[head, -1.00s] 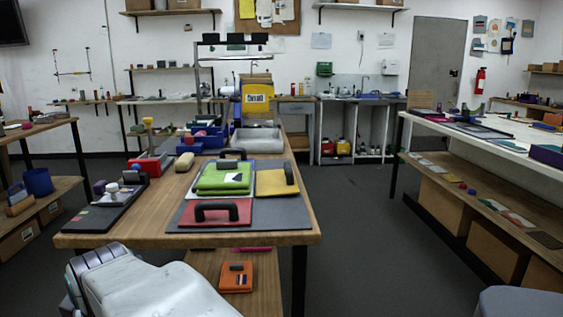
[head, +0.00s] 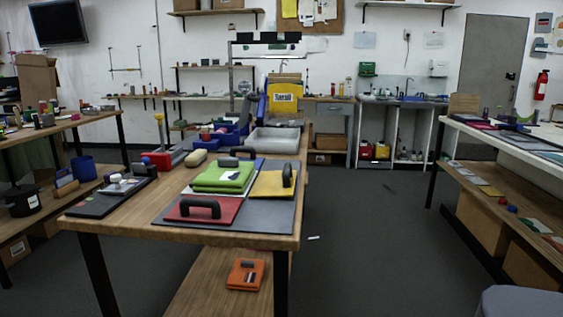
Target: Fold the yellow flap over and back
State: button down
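The yellow flap (head: 268,186) lies flat at the right side of a grey mat (head: 268,216) on the wooden table in the head view. A black handle (head: 287,174) stands up at its right edge. A red flap (head: 190,210) with a black handle lies at the front of the mat. A green flap (head: 222,177) lies on a white layer to the left of the yellow one. My gripper is not in view.
The wooden table (head: 120,229) also bears a black tray (head: 110,198) at left and blue bins (head: 225,136) farther back. An orange object (head: 245,274) lies on its lower shelf. The floor right of the table (head: 365,230) is mostly clear. A long white table (head: 500,138) stands at right.

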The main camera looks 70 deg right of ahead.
aim_at(273, 183)
jog(key=k+l+u, duration=0.65)
jog(key=k, duration=0.15)
jog(key=k+l+u, duration=0.15)
jog(key=k+u, duration=0.2)
jog(key=k+l+u, duration=0.35)
jog(key=l, duration=0.25)
jog(key=k+l+u, duration=0.35)
jog(key=l, duration=0.15)
jog(key=k+l+u, duration=0.35)
jog(key=k+l, duration=0.05)
jog(key=l, duration=0.05)
